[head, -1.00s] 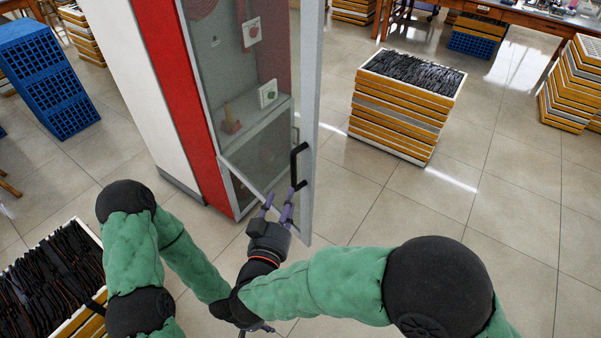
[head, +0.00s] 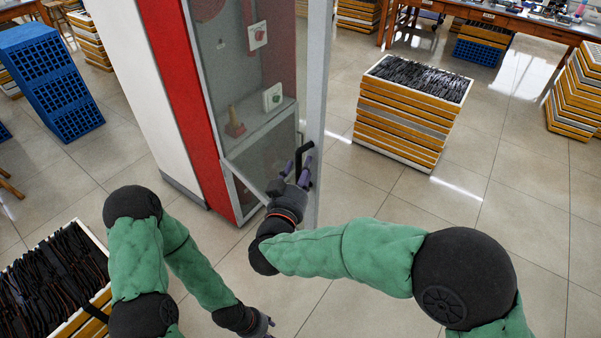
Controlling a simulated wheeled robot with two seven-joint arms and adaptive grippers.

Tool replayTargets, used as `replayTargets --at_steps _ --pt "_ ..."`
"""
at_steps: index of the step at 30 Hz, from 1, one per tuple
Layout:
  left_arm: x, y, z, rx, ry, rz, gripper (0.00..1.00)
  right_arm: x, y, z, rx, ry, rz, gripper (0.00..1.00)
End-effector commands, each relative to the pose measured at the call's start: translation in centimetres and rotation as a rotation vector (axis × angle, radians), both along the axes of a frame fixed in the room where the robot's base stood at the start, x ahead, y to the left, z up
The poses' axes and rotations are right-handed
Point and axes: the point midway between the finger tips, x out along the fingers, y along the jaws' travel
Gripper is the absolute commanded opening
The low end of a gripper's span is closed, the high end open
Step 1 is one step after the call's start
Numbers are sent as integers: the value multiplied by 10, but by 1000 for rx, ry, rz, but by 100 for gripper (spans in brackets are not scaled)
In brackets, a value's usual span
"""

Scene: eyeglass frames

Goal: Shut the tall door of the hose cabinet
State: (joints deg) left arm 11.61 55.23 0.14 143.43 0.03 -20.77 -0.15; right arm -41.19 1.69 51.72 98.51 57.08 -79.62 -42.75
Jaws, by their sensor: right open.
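The hose cabinet (head: 183,100) is red and white and stands left of centre. Its tall glazed door, with a pale grey frame (head: 319,70), stands open towards me. A black handle (head: 306,148) is on the door's edge side. My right gripper (head: 300,168) is open at the lower part of the handle, with its fingers close to it. I cannot tell whether they touch it or straddle it. My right wrist hides the door's lower part. My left gripper (head: 268,322) is low at the bottom edge, away from the door; its finger opening is unclear.
A stack of trays (head: 405,125) holding dark eyeglass frames stands right of the door. Another tray (head: 84,323) of frames is at lower left. Blue crates (head: 50,85) stand at left, more stacked trays (head: 577,90) at right. Tiled floor between is clear.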

Motion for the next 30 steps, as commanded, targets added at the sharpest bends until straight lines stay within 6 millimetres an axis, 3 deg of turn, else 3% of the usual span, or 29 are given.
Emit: replayTargets --at_steps 9,14,23,30 --pt "0 0 0 0 0 0 40 2 -1 1 0 0 0 46" --pt "0 0 0 0 0 0 40 2 0 1 0 0 1 0" --pt "0 0 0 0 0 0 40 4 -3 1 1 0 4 0" --pt "0 0 -1 0 0 0 40 22 -22 1 1 -1 31 0"
